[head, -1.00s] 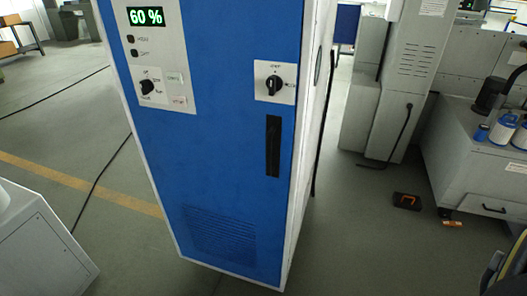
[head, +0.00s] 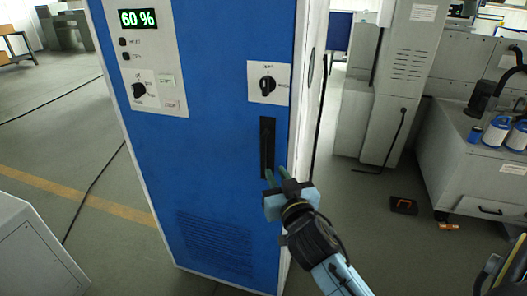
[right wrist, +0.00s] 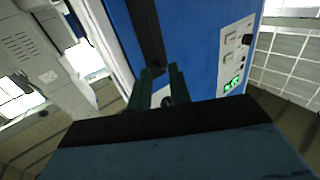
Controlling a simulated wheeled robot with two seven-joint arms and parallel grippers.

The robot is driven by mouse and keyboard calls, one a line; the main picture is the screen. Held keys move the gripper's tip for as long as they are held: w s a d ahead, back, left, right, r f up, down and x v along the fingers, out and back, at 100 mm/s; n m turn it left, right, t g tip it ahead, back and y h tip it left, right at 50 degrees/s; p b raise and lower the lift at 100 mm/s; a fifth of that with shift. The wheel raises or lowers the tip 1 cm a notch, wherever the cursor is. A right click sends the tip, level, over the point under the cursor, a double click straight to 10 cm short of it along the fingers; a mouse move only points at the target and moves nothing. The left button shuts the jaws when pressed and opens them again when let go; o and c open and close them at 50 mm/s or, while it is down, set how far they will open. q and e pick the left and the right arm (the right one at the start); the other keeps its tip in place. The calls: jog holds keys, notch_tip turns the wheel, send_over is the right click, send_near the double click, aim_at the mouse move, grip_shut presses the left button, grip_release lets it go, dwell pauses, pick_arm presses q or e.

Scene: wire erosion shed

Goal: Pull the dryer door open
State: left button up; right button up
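The dryer is a tall blue cabinet (head: 215,160) with white edges, and its door looks closed. My right gripper (head: 276,175) is at the lower end of the handle. Its two dark green fingers (right wrist: 160,82) are apart with nothing clearly between them. The handle's near end lies close to the fingertips; I cannot tell whether they touch. My left gripper is out of view.
A black knob (head: 267,84) sits above the handle. A 60 % display (head: 138,18) is at the upper left. A grey cabinet (head: 28,250) stands at lower left, and a grey bench (head: 470,165) at right.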

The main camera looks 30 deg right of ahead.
aim_at(264, 152)
jog(key=x, duration=1.1)
jog(key=shift+w+f, duration=0.1)
jog(key=shift+w, duration=0.05)
grip_shut()
